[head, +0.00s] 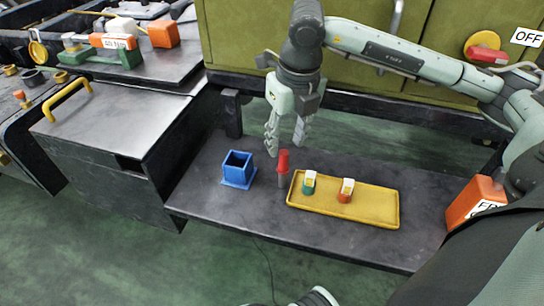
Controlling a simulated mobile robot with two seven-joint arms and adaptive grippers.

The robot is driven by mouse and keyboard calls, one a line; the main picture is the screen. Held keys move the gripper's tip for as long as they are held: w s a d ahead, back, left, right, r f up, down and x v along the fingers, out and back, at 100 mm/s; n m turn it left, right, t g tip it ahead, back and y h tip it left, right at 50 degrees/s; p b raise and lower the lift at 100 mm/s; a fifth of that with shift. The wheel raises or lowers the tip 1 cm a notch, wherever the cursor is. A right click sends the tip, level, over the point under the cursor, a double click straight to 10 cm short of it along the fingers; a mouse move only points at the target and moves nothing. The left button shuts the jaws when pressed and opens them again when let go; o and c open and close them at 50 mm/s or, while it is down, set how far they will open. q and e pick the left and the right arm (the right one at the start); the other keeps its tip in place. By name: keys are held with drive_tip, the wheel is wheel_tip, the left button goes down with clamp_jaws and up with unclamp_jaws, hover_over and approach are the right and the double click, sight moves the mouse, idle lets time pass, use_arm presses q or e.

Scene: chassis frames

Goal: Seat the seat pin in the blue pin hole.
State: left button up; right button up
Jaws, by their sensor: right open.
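The seat pin (283,162) has a red top and a grey lower part. It stands about upright on the dark bench, beside the left end of the yellow tray. The blue pin hole (238,169) is a square, open-topped blue socket on a flat base, left of the pin. My right gripper (286,146) points down with its two fingers apart, close to the top of the pin. I cannot tell whether a finger touches the pin. No left gripper can be made out.
A yellow tray (375,206) holds a green block (309,187) and an orange-red block (345,197), both with white tops. An orange labelled block (474,203) is at the right. A grey cabinet (105,120) stands left. The bench between socket and pin is clear.

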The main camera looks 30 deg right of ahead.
sight(282, 164)
drive_tip(key=shift+s+f, duration=0.2)
drive_tip(key=shift+f, duration=0.8)
drive_tip(key=f, duration=0.5)
drive_tip(key=shift+w+a, duration=0.25)
drive_tip(key=shift+a, duration=0.15)
drive_tip(key=shift+c, duration=0.5)
clamp_jaws()
